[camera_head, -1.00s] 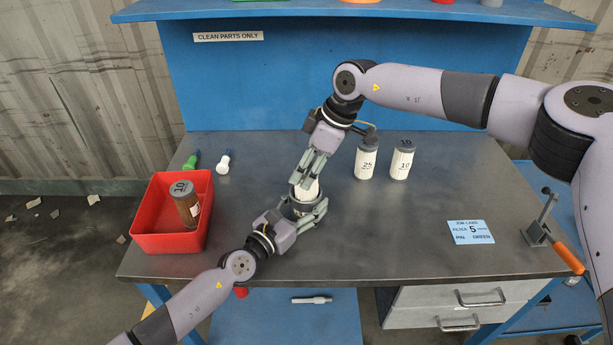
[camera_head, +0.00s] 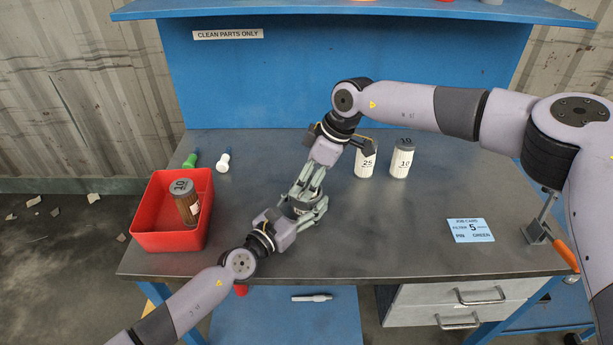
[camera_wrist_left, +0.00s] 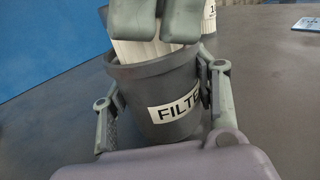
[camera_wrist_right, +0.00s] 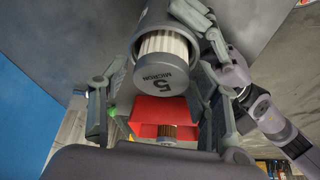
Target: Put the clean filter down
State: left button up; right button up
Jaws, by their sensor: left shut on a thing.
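The clean filter (camera_wrist_right: 160,79) has white pleats and a grey cap reading 5 MICRON. It stands partly inside the grey filter housing (camera_wrist_right: 153,17), with its cap end sticking out. The housing also shows in the left wrist view (camera_wrist_left: 180,128), with a FILTER label. My left gripper (camera_head: 313,208) is shut around the housing's sides, near the table's middle. My right gripper (camera_head: 301,190) is directly above it, with its fingers open on both sides of the cap. In the head view the grippers hide most of the filter and housing.
A red bin (camera_head: 150,241) at the left holds a brown filter (camera_head: 187,208). White filters marked 25 (camera_head: 365,164) and 10 (camera_head: 401,163) stand behind right. A job card (camera_head: 470,230) reads filter 5.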

jog(key=shift+o, duration=0.3)
jog(key=shift+r, duration=0.25)
jog(key=v, duration=1.2)
jog(key=shift+r, duration=0.3)
jog(key=shift+s, duration=0.1)
pick_arm(q)
jog(key=o, duration=1.4)
jog(key=shift+o, duration=0.2)
pick_arm(e)
jog(key=shift+a, duration=0.1)
